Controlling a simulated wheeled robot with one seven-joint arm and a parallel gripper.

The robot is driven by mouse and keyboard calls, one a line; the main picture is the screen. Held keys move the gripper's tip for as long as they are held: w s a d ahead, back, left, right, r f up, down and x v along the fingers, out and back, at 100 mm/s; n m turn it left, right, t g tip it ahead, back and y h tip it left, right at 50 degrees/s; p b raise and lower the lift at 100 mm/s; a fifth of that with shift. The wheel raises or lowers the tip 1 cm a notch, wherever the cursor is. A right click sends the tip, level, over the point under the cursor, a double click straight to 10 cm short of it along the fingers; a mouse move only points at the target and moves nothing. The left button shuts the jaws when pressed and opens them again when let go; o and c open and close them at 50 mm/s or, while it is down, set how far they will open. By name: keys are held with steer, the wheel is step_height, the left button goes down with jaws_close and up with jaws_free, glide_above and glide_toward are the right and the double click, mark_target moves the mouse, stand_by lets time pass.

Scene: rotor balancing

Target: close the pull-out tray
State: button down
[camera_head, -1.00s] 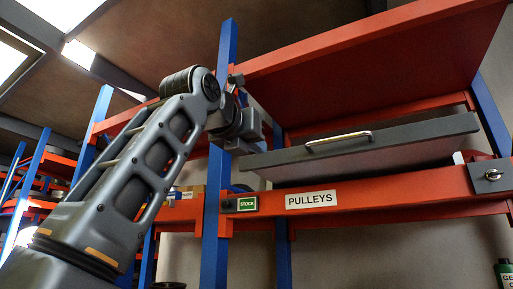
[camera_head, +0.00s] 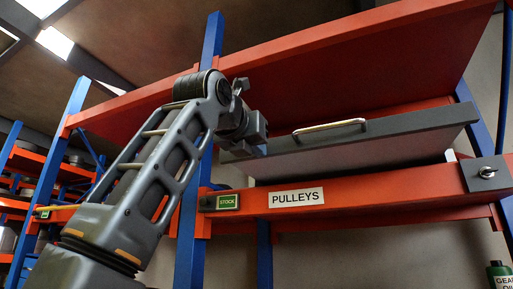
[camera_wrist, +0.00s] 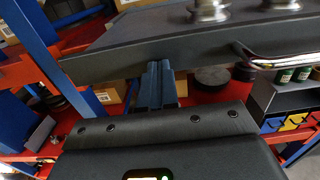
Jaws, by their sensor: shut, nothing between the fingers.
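The pull-out tray (camera_head: 370,143) is a dark grey slab above the orange beam labelled PULLEYS, and it juts out past the rack front. Its metal bar handle (camera_head: 330,126) is on the front edge. My gripper (camera_head: 260,140) is at the tray's left part, left of the handle. In the wrist view the tray (camera_wrist: 150,45) crosses the top with the curved handle (camera_wrist: 262,60) at right. My gripper's fingers (camera_wrist: 158,85) are together and empty, close to the tray's front face; I cannot tell whether they touch it. Metal pulleys (camera_wrist: 208,12) stand on the tray.
The orange beam (camera_head: 400,188) runs below the tray, with a switch plate (camera_head: 487,173) at right. A blue upright (camera_head: 195,195) stands left of the tray, near my arm. An orange shelf (camera_head: 330,75) is above. Bins (camera_wrist: 290,123) show at right in the wrist view.

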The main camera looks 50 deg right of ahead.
mark_target(282, 168)
steer(key=shift+d, duration=0.15)
steer(key=p+x, duration=0.2)
steer(key=x, duration=1.5)
steer(key=shift+d+p, duration=0.15)
steer(key=shift+p, duration=0.15)
steer(key=shift+w+d, duration=0.25)
steer(key=shift+d, duration=0.2)
steer(key=shift+a, duration=0.1)
